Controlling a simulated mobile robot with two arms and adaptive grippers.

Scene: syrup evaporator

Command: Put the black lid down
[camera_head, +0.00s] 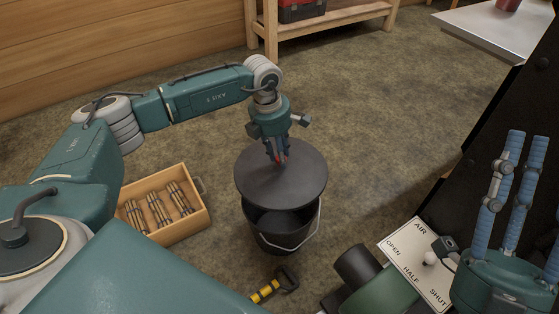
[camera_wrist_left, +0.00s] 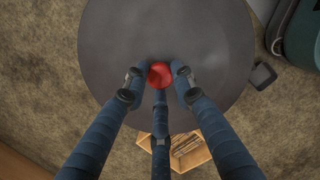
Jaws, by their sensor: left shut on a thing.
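The black lid (camera_head: 283,188) is a round dark disc with a red knob (camera_wrist_left: 160,74) at its middle. My left gripper (camera_head: 280,160) comes down from above and is shut on the red knob. The lid hangs roughly level over the black bucket (camera_head: 274,238), which stands on the floor with a wire handle. The bucket's dark inside shows below the lid's near edge, and the lid hides the rest of its mouth. In the left wrist view the lid (camera_wrist_left: 115,60) fills the upper middle. My right gripper (camera_head: 515,190) points up at the right edge, its blue fingers apart and empty.
A wooden crate (camera_head: 203,221) with several bundles stands left of the bucket. A black and yellow tool (camera_head: 266,291) lies in front of it. A plate marked AIR, OPEN, HALF, SHUT (camera_head: 418,268) is at lower right. Floor behind the bucket is clear.

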